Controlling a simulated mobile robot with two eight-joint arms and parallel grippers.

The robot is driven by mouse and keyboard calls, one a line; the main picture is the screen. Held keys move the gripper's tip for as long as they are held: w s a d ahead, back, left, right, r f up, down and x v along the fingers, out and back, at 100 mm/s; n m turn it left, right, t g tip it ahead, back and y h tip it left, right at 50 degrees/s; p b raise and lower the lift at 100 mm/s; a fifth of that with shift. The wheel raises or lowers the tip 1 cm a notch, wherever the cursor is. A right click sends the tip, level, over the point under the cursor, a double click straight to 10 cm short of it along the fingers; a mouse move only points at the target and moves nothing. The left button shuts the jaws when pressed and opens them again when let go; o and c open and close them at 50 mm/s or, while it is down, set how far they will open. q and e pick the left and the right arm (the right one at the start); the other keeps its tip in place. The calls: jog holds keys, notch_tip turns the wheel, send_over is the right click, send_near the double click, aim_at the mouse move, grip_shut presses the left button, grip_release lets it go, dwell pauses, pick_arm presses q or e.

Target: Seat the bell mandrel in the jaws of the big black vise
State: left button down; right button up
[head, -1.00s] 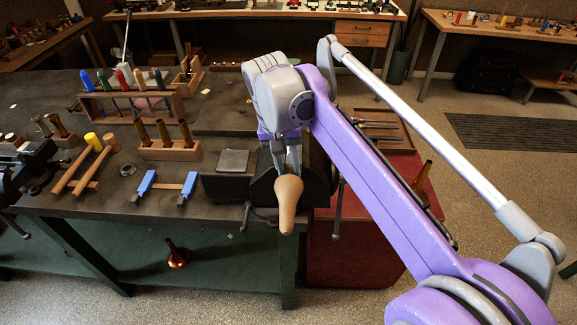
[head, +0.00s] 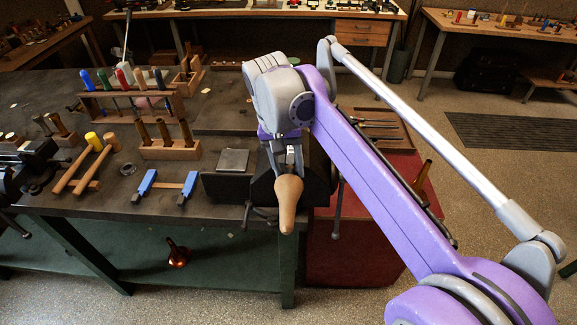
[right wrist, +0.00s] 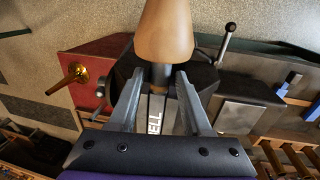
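The bell mandrel, a pale wooden cone with a rounded end (head: 287,205), is at the big black vise (head: 262,190) on the bench's front right corner. Its rounded end points toward me. In the right wrist view the mandrel (right wrist: 165,35) has a dark neck and a thin brass-coloured band at the fingers. My right gripper (head: 284,168) is above the vise. Its fingers (right wrist: 159,75) stand apart on both sides of the neck, with gaps showing. How deep the mandrel sits between the jaws is hidden. My left gripper is not in view.
A flat grey block (head: 233,160) lies left of the vise. Blue-ended clamps (head: 146,184), mallets (head: 92,165) and a wooden tool rack (head: 168,151) occupy the bench further left. A red cabinet (head: 350,250) stands right of the vise. A copper-coloured bell (head: 177,255) is on the lower shelf.

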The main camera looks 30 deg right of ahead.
jog(key=shift+o, duration=0.8)
notch_tip(320, 180, up, 11)
jog(key=a+p, duration=0.1)
jog(key=shift+w+a+f, duration=0.15)
jog(key=shift+w+a, duration=0.1)
jog(key=shift+w, duration=0.2)
jog(key=shift+f, duration=0.1)
